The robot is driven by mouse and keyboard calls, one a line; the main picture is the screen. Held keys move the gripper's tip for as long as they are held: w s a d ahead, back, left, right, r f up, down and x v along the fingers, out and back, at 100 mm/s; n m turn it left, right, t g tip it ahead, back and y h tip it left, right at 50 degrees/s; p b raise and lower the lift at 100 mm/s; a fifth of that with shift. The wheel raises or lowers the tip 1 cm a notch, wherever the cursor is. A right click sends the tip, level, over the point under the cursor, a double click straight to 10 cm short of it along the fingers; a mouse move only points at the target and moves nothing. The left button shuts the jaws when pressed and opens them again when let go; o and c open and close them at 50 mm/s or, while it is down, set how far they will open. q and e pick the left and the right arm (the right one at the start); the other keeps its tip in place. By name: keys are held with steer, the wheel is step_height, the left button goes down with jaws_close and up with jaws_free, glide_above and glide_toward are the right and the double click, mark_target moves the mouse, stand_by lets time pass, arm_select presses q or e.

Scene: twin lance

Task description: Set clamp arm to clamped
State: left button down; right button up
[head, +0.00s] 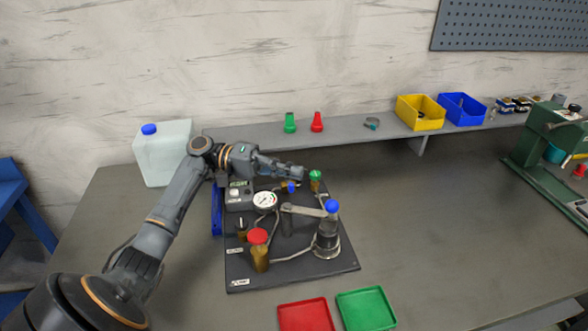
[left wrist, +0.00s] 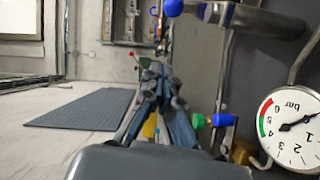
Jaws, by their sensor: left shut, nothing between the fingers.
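The clamp arm (head: 306,210) is a grey bar on the black fixture board (head: 290,270). It runs from a post to a blue knob (head: 332,206) above a grey cylinder (head: 327,240). In the left wrist view a grey bar (left wrist: 250,18) with a blue end crosses the top and looks like the clamp arm. My left gripper (head: 301,171) is shut and empty, above the back of the board near a green knob (head: 315,174) and a small blue knob (head: 291,187). It appears apart from the clamp arm. The left wrist view also shows the gripper (left wrist: 158,75). My right gripper is out of view.
A round gauge (head: 265,200) and a red-capped brass valve (head: 258,248) stand on the board. Red (head: 306,315) and green (head: 366,309) trays lie in front. A white jug (head: 163,152) stands at the back left.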

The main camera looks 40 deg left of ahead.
arm_select(q)
steer(key=d+f+p, duration=0.1)
steer(key=d+p, duration=0.2)
steer(key=d, duration=0.5)
steer(key=shift+s, duration=0.45)
steer(key=shift+s+d+m+g+h+b, duration=0.3)
steer(key=shift+s+d+m+g+b, duration=0.25)
steer(key=shift+g+b, duration=0.4)
steer(key=shift+s, duration=0.1)
